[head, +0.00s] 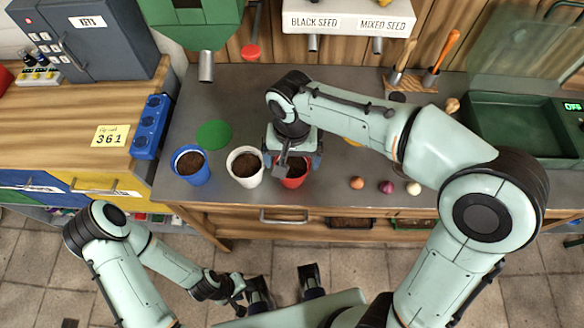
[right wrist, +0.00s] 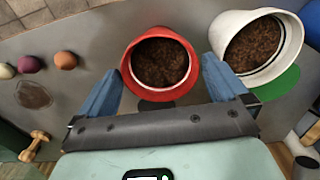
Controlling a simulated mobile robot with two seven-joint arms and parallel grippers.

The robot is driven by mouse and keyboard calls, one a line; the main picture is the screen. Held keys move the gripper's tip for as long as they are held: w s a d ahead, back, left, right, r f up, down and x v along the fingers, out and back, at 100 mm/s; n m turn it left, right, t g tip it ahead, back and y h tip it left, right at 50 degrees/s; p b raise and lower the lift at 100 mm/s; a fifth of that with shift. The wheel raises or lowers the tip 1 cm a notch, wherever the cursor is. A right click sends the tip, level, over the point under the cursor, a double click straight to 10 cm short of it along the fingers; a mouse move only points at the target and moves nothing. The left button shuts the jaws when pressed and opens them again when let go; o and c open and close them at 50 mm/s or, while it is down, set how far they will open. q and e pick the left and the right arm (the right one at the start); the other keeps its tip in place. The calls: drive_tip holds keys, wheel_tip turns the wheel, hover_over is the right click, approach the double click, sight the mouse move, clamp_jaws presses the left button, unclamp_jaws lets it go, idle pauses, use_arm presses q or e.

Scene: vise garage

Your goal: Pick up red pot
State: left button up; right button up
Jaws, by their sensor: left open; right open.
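The red pot (head: 293,182), filled with dark soil, stands upright on the grey worktop, partly hidden by my right gripper (head: 293,160) above it. In the right wrist view the red pot (right wrist: 152,93) lies between the spread blue fingertips of my right gripper (right wrist: 163,68). The jaws are open, and I cannot tell whether either finger touches the rim. My left gripper (head: 238,290) is open and empty, low in front of the worktop, far from the pot.
A white pot (head: 245,180) stands close left of the red pot, just outside one right finger; a blue pot (head: 192,178) stands further left. Several bulbs (head: 386,187) lie to the right. A green tray (head: 510,150) is at the far right. Seed dispensers (head: 347,18) hang behind.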

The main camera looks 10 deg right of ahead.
wheel_tip(320, 180, down, 2)
drive_tip(key=shift+f, duration=0.15)
drive_tip(key=c, duration=0.8)
drive_tip(key=shift+r, duration=0.2)
